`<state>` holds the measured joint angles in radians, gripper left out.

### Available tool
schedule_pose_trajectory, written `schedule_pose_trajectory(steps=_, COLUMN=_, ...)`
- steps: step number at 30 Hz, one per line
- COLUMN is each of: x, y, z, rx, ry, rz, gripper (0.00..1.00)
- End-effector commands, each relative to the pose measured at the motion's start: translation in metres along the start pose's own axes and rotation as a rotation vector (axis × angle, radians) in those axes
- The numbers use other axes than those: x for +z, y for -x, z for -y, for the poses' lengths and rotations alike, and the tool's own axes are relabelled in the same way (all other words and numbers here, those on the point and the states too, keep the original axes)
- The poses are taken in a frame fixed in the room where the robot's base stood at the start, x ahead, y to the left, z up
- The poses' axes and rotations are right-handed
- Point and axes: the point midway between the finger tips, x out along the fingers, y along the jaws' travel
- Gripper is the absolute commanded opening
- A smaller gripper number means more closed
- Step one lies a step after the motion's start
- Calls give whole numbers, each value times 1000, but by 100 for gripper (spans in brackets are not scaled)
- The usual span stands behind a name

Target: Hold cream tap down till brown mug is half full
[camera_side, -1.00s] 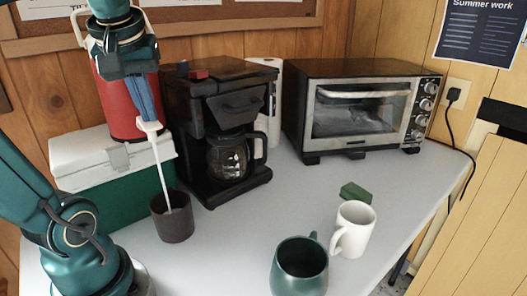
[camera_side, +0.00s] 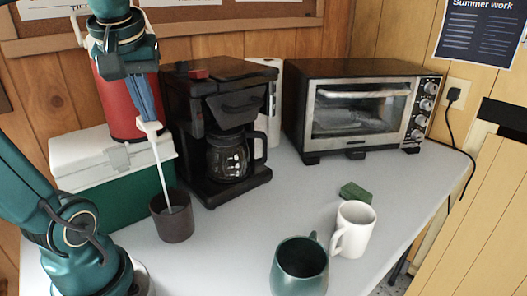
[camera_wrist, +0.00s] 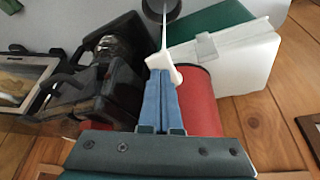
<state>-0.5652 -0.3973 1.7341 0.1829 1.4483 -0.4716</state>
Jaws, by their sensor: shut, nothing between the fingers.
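The cream tap (camera_side: 150,127) sticks out from the front of the red drinks cooler (camera_side: 128,103). My gripper (camera_side: 152,117) is shut with its blue fingertips pressed on the tap from above, nothing between them. In the wrist view the fingertips (camera_wrist: 163,72) meet the cream tap (camera_wrist: 165,64). A thin pale stream runs from the tap into the brown mug (camera_side: 173,222), which stands upright on the table below. The stream also shows in the wrist view, entering the brown mug (camera_wrist: 160,8). The liquid level inside the mug cannot be made out clearly.
The cooler stands on a green and white cool box (camera_side: 118,190). A black coffee maker (camera_side: 222,130) is close to the right of the tap. A toaster oven (camera_side: 360,108), a green sponge (camera_side: 355,192), a white mug (camera_side: 353,228) and a green mug (camera_side: 300,268) stand farther right.

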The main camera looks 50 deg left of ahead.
Motion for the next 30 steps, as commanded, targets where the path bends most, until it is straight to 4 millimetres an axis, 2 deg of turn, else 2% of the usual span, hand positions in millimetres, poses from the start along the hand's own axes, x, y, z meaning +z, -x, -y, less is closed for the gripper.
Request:
schedule_pose_trajectory(steps=5, x=-2, y=4, z=0, rx=0, ry=0, rz=0, gripper=0)
schedule_pose_trajectory(steps=18, x=-19, y=44, z=0, rx=0, ry=0, rz=-1, gripper=0)
schedule_pose_trajectory(steps=30, x=-18, y=48, z=-3, rx=10, ry=-16, rz=-5, gripper=0)
